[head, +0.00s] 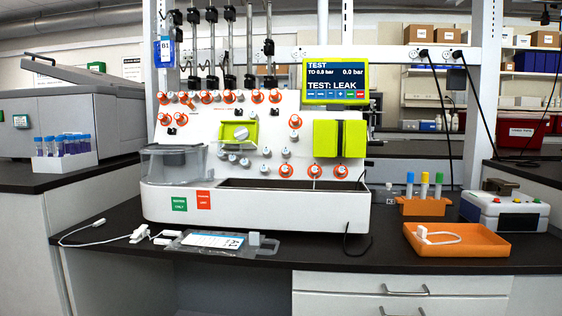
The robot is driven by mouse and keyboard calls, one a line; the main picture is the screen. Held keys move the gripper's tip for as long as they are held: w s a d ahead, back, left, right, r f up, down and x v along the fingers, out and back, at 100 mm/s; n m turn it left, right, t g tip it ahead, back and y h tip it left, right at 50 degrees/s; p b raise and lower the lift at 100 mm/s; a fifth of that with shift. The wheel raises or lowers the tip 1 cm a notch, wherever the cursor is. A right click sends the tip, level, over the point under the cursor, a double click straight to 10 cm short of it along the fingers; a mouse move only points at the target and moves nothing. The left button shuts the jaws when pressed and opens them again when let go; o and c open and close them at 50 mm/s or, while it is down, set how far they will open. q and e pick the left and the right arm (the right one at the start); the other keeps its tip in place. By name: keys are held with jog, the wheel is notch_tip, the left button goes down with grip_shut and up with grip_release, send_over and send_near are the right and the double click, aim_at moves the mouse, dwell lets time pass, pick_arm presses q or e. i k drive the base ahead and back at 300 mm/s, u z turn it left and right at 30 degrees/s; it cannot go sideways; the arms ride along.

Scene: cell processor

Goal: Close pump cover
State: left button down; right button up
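The cell processor (300,206) is a white machine on the dark bench. On its front, left of centre, is a lime-green block with a pale knob (240,133). Two lime-green panels stand side by side on the right, a left panel (325,139) and a right panel (354,139), with a dark gap between them. A clear grey chamber (172,163) sits at the machine's left end. I cannot tell which of these parts is the pump cover, or how far it stands open. Neither of my grippers is in view.
The machine's screen (336,81) reads "TEST: LEAK". In front lie a clear bag with a label (213,240) and white tubing parts (140,233). An orange tray (456,246), an orange tube rack (424,206) and a button box (505,211) stand at right.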

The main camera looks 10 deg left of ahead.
aim_at(252, 146)
jog(key=u, duration=1.45)
jog(key=i, duration=0.1)
jog(key=z, duration=2.45)
jog(key=k, duration=0.8)
jog(key=u, duration=0.6)
jog(key=i, duration=0.95)
jog(key=u, duration=0.1)
